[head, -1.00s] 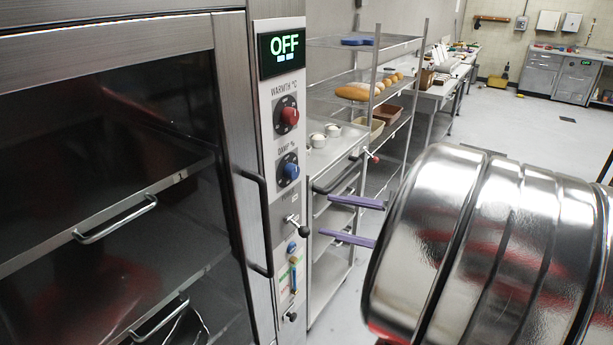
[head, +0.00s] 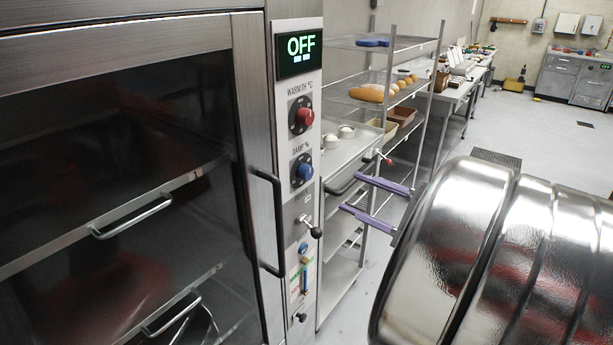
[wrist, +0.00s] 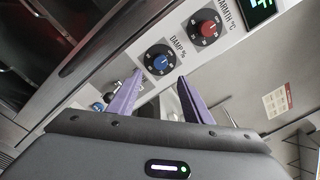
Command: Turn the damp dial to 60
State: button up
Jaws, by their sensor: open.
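The damp dial (head: 304,170) is a blue knob on a dark scale plate, under the label "DAMP %" on the cabinet's control panel. In the wrist view the damp dial (wrist: 160,63) lies just beyond and between the fingertips. Its pointer setting is too small to read. My gripper (head: 348,192) has two purple fingers, spread apart and empty. In the head view they point left towards the panel, slightly below and right of the dial, apart from it. The gripper also shows in the wrist view (wrist: 160,77).
The red warmth dial (head: 304,117) is above, and the display (head: 298,49) reads OFF. A power lever (head: 311,227) projects below. The cabinet's door handle (head: 268,222) stands out left of the panel. A wire rack (head: 437,60) with bread stands behind my gripper.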

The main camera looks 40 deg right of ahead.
aim_at(309, 175)
jog(key=shift+x, duration=5.65)
jog(key=shift+c, duration=0.4)
jog(key=shift+f, duration=0.1)
jog(key=c, duration=0.9)
jog(key=shift+a, duration=0.25)
jog(key=shift+c, duration=0.4)
jog(key=shift+d, duration=0.15)
